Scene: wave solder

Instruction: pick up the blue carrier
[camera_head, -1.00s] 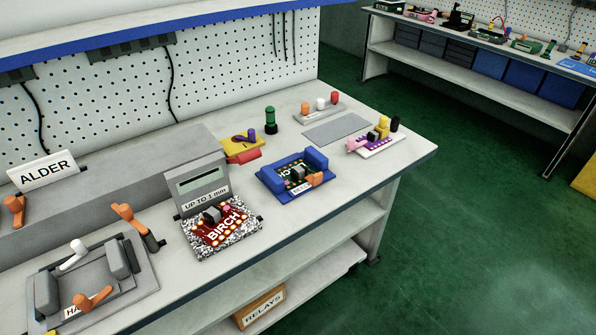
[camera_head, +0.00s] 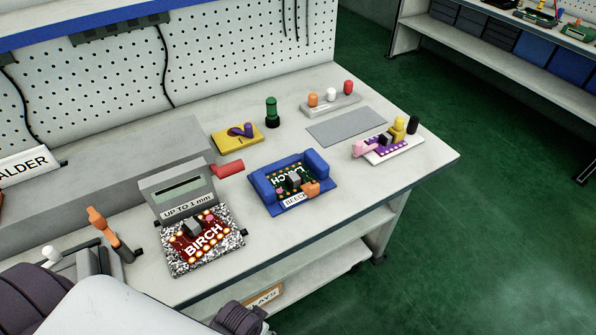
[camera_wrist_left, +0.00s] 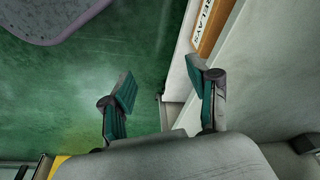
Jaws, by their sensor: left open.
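The blue carrier (camera_head: 318,163) lies on the workbench right of centre, with raised blue ends, a dark green board, an orange part (camera_head: 310,189) and a "BEECH" label (camera_head: 294,200) on its front. My left arm comes in at the lower left in the head view, below and left of the carrier. My left gripper (camera_wrist_left: 163,90) is open and empty in the left wrist view, over the green floor beside the bench edge. It is well apart from the carrier, which does not show in the wrist view. My right gripper is not in view.
The red "BIRCH" board (camera_head: 203,243) on a speckled base stands left of the carrier, before a grey "UP TO 1 mm" stand (camera_head: 178,191). Behind are a yellow block (camera_head: 229,143) and a green cylinder (camera_head: 272,113). A grey mat (camera_head: 346,126) lies bare at the back right.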

